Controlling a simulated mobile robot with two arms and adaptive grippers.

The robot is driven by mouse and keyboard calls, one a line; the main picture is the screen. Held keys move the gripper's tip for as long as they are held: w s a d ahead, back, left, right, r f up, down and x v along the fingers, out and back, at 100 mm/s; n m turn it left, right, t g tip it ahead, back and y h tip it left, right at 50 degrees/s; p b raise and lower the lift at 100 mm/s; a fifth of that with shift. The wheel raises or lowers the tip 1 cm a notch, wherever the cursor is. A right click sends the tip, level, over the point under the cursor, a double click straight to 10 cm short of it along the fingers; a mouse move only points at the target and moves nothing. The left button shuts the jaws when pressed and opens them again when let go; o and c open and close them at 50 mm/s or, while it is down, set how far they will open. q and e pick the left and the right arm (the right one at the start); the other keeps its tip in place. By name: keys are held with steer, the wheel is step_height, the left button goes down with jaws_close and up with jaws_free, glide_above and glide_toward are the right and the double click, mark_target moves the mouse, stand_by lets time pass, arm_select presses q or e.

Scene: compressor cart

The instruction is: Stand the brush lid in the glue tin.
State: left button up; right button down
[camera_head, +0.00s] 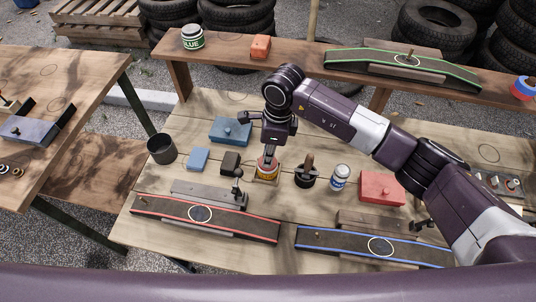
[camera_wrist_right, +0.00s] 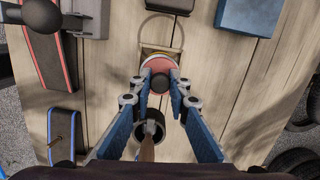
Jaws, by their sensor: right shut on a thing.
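The glue tin (camera_head: 266,173), with an orange and yellow label, stands upright on a small wooden square on the workbench. My right gripper (camera_head: 268,155) points down right above it. In the right wrist view the gripper (camera_wrist_right: 158,82) is shut on the black knob of a red round lid (camera_wrist_right: 158,67), which I take as the brush lid. The lid lies over the tin's place and hides most of it. A yellow rim shows just past it. Its brush is hidden, and I cannot tell whether the lid touches the tin. My left gripper is not in view.
A black pot with a wooden-handled brush (camera_head: 306,172) and a blue-white can (camera_head: 340,177) stand right of the tin. A dark box (camera_head: 230,163), blue boxes and a grey cup (camera_head: 161,149) stand left. A red-edged strip (camera_head: 180,211) lies in front.

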steer(key=shift+f+b, duration=0.1)
steer(key=shift+b, duration=0.25)
stand_by(0.5)
stand_by(0.3)
steer(key=c, duration=1.7)
jaws_free()
steer(key=shift+c, duration=0.2)
steer(key=shift+o, duration=0.4)
steer(key=o, duration=0.4)
steer(key=shift+r+p, duration=1.55)
steer(key=shift+r, duration=2)
